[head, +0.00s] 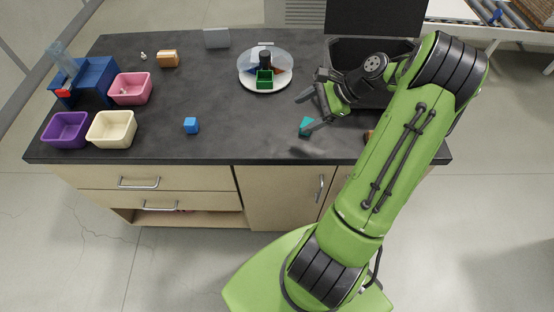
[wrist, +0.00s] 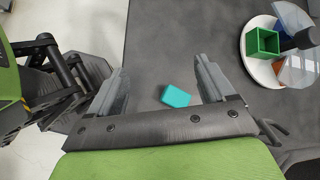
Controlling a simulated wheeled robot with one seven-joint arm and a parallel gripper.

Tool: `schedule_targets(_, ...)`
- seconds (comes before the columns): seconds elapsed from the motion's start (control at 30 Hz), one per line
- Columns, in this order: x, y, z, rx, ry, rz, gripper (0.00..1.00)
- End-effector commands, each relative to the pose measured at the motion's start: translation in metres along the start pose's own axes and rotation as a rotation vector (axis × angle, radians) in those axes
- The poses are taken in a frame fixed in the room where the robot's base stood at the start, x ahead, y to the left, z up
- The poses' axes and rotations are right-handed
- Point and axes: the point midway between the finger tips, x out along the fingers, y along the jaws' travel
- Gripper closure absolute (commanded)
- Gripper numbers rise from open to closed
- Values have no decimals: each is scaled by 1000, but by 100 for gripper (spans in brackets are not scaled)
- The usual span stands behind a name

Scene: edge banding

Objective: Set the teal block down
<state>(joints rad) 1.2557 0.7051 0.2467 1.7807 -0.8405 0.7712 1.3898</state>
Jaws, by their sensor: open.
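The teal block (head: 306,124) lies on the dark tabletop near its front edge, in the right half of the head view. My gripper (head: 303,113) is just above it, partly hiding it. In the wrist view the teal block (wrist: 176,96) shows turned at an angle between the two spread fingers of my gripper (wrist: 162,80). There is a gap on each side, wider on the left, and neither finger touches it. My gripper is open and empty. How far the fingertips are above the table is hard to tell.
A white turntable (head: 284,82) with a green bin (head: 264,84) stands behind the gripper. Purple (head: 66,130), cream (head: 111,129) and pink (head: 130,88) bins stand at far left. The front middle of the table is clear.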

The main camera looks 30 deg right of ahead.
Motion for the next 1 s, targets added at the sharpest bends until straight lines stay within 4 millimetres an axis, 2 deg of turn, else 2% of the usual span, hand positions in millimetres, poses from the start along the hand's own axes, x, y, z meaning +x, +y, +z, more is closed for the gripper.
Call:
schedule_targets(0.03, 5, 0, 36, -154, 73, 69, 18)
schedule_targets(0.13, 10, 13, 96, -470, 201, 192, 18)
schedule_targets(0.2, 8, 30, 136, -697, 278, 264, 18)
schedule_targets(0.3, -1, 62, 186, -1016, 370, 345, 18)
schedule_targets(0.4, -16, 102, 222, -1327, 442, 396, 18)
schedule_targets(0.5, -33, 142, 240, -1606, 489, 421, 18)
schedule_targets(0.63, -49, 177, 243, -1850, 514, 425, 18)
schedule_targets(0.77, -54, 189, 240, -1941, 520, 426, 18)
schedule_targets(1.0, -56, 188, 240, -1944, 520, 428, 18)
